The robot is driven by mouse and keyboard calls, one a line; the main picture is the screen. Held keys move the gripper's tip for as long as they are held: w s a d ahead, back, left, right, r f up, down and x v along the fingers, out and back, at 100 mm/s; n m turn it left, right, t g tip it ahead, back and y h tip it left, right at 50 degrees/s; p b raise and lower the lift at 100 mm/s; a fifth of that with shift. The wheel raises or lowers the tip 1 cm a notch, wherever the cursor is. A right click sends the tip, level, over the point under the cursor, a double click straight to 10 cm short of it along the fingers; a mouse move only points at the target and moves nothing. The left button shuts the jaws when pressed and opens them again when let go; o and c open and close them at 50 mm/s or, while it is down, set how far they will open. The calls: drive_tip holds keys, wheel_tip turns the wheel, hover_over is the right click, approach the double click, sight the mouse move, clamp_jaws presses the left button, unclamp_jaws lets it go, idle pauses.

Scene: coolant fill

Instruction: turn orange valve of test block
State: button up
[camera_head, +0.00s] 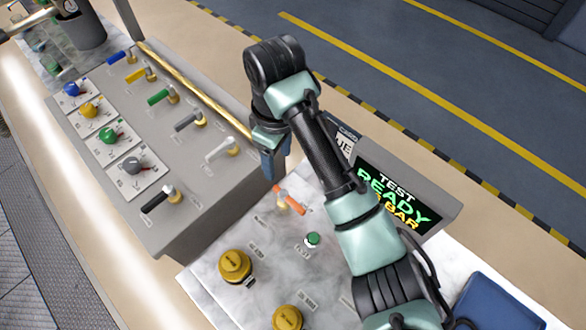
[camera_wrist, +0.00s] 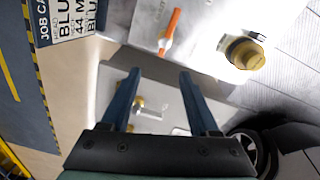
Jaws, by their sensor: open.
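In the wrist view, the orange valve (camera_wrist: 171,28) shows as a narrow bar at the top, beyond my fingertips. My gripper (camera_head: 268,168) is above and to the left of the lever in the head view, apart from it. In the wrist view, my gripper (camera_wrist: 160,78) has its two blue fingers spread with nothing between them.
The grey manifold (camera_head: 215,190) carries several coloured levers; its white-handled valve (camera_head: 222,149) is closest to my gripper. Yellow caps (camera_head: 235,265) and a green button (camera_head: 313,239) sit on the test block. A display (camera_head: 400,198) reads TEST READY. A blue box (camera_head: 500,305) lies at lower right.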

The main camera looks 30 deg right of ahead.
sight(284, 193)
drive_tip(key=shift+g, duration=0.4)
drive_tip(key=f, duration=0.4)
drive_tip(key=s+f, duration=0.1)
drive_tip(key=f, duration=0.3)
drive_tip(key=f+b, duration=0.1)
drive_tip(key=f, duration=0.3)
drive_tip(key=shift+s+f, duration=0.15)
drive_tip(key=shift+f, duration=0.15)
drive_tip(key=shift+d+f, duration=0.15)
drive_tip(key=shift+f, duration=0.35)
clamp_jaws()
